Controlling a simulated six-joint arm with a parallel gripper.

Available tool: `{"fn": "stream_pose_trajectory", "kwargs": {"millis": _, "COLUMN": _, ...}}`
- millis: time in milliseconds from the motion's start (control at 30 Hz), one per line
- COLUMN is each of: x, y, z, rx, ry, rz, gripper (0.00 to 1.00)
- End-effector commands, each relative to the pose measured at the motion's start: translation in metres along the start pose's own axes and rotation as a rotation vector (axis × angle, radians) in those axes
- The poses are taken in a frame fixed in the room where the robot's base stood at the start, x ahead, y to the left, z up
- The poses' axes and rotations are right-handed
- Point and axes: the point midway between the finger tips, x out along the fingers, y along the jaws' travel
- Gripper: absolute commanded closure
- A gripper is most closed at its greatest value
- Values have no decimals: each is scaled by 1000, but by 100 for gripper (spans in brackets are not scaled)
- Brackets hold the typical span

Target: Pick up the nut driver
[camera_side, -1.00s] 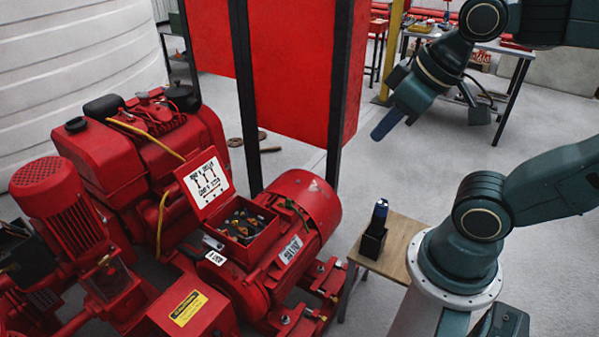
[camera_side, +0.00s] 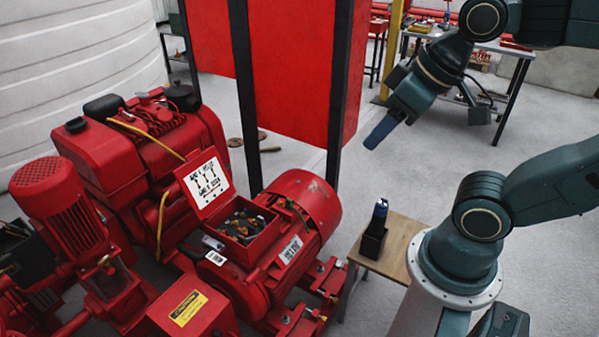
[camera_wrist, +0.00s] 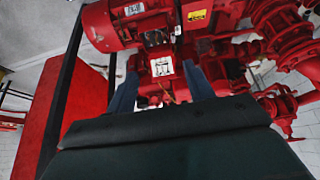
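The nut driver (camera_side: 380,211) has a dark handle with a blue part and stands upright in a black holder (camera_side: 371,243). The holder sits on a small wooden table (camera_side: 398,250) beside the base of my arm in the side view. The lower part of the nut driver is hidden inside the holder. My gripper (camera_side: 378,134) hangs in the air well above the holder, its blue fingers pointing down and left. In the wrist view my gripper (camera_wrist: 160,88) shows two blue fingers set apart with nothing held between them. I cannot make out the nut driver in the wrist view.
A red pumpset (camera_side: 150,200) with an open terminal box (camera_side: 240,225) fills the left. A red panel (camera_side: 300,70) on black posts stands behind it. A workbench (camera_side: 490,50) is at the back right. The air between my gripper and the holder looks clear.

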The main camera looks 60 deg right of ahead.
Motion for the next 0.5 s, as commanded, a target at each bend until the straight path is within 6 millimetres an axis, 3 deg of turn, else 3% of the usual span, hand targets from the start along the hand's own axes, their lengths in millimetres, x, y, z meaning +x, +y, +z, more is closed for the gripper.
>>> {"fn": "stream_pose_trajectory", "kwargs": {"millis": 500, "x": 4, "y": 1, "z": -3, "rx": -4, "ry": -14, "rz": 4, "gripper": 36}}
